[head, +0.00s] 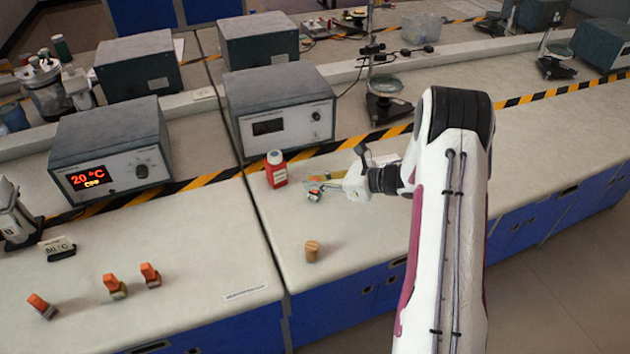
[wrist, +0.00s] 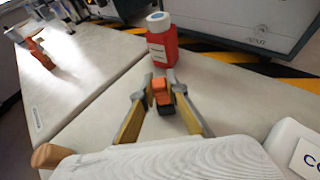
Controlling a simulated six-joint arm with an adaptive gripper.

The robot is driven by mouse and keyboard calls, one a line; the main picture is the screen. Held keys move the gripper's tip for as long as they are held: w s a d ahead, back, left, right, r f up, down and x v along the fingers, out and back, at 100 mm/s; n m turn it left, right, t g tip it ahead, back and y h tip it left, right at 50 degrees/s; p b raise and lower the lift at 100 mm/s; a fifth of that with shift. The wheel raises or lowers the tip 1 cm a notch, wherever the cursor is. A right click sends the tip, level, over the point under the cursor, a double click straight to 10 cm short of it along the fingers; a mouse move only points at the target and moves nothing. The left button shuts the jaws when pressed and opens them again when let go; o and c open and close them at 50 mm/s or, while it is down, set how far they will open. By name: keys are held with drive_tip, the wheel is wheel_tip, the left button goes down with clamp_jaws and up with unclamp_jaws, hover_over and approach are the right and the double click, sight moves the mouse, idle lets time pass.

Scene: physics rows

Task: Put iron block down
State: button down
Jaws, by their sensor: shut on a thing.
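My gripper (head: 318,189) is over the right-hand bench, shut on a small block with an orange top and a dark lower part, which I take as the iron block (head: 314,195). In the wrist view the iron block (wrist: 161,92) sits between the two fingertips of my gripper (wrist: 160,88). I cannot tell whether its underside touches the bench. Several similar orange-topped blocks, including one (head: 114,287) near the middle, stand or lie on the left-hand bench.
A red bottle with a white cap (head: 276,170) stands close behind my gripper. A wooden cylinder (head: 312,251) stands nearer the front edge. A grey instrument box (head: 280,110) stands behind the yellow-black stripe. The bench (head: 350,225) around the cylinder is mostly clear.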

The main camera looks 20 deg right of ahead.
drive_tip(key=shift+f, duration=0.1)
drive_tip(key=c, duration=2)
unclamp_jaws()
drive_tip(key=shift+r, duration=0.2)
drive_tip(key=shift+v, duration=6)
drive_tip(key=shift+w, duration=0.1)
